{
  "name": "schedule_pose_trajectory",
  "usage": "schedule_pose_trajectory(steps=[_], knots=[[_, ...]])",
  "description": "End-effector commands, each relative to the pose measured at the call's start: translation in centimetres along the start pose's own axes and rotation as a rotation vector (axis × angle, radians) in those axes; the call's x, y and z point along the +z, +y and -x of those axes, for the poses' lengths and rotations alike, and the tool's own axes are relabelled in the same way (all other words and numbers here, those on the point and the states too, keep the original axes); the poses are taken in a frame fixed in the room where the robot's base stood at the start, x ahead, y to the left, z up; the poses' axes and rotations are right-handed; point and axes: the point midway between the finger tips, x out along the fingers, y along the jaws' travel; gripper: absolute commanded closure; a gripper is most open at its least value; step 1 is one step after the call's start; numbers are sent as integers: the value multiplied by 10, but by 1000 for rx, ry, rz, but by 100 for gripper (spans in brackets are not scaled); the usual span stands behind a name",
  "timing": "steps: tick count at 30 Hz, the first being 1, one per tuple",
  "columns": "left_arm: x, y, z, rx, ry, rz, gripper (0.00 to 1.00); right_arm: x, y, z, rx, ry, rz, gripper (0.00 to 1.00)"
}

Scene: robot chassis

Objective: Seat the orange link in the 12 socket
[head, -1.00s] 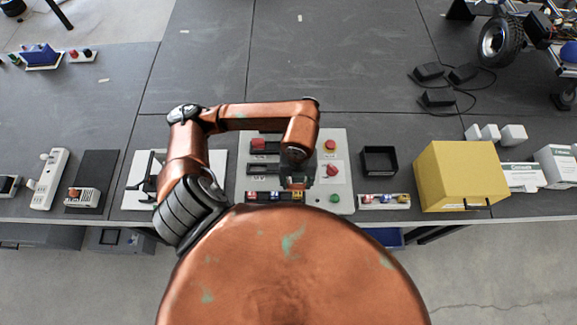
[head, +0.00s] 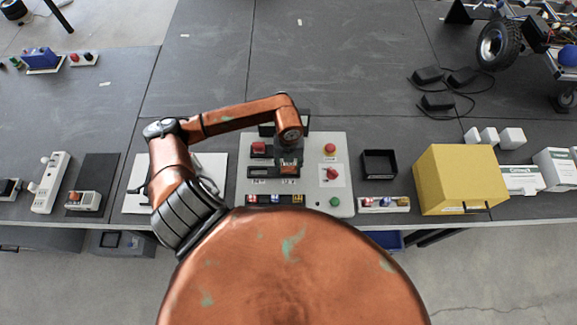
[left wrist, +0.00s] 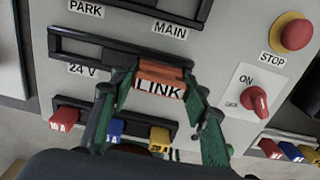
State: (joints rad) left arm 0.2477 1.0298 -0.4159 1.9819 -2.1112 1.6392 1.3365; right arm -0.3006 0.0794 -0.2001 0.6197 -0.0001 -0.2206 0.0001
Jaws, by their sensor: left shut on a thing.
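The orange link (left wrist: 165,73), marked LINK, is between the green fingers of my left gripper (left wrist: 158,82), which is shut on it. In the left wrist view it lies across the right part of the long dark slot (left wrist: 90,47) whose left end is labelled 24 V. The 12 label is hidden behind the link and fingers. I cannot tell whether the link is in the socket or just above it. In the head view the link (head: 289,170) shows as a small orange strip below the left gripper (head: 289,162). My right gripper is not in view.
The grey panel (head: 318,203) carries red, blue and yellow plugs along its front, a red ON switch (left wrist: 257,101) and a STOP button (left wrist: 297,32). A black tray (head: 380,164) and yellow box (head: 460,178) stand right; a white plate lies left.

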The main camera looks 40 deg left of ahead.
Motion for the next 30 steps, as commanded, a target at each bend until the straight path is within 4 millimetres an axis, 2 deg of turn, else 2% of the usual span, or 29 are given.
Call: schedule_pose_trajectory(steps=[4, 14, 15, 22, 30], knots=[[-1, 0, -15, 0, 2, 0, 81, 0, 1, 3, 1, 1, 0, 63], [0, 0, -20, 0, 0, 0, 81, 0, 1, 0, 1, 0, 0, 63], [-1, 0, -19, 0, 0, 0, 56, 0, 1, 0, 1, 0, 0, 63], [-1, 0, -19, 0, 0, 0, 40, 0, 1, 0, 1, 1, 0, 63], [-1, 0, -18, -1, 0, 0, 40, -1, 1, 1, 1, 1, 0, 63]])
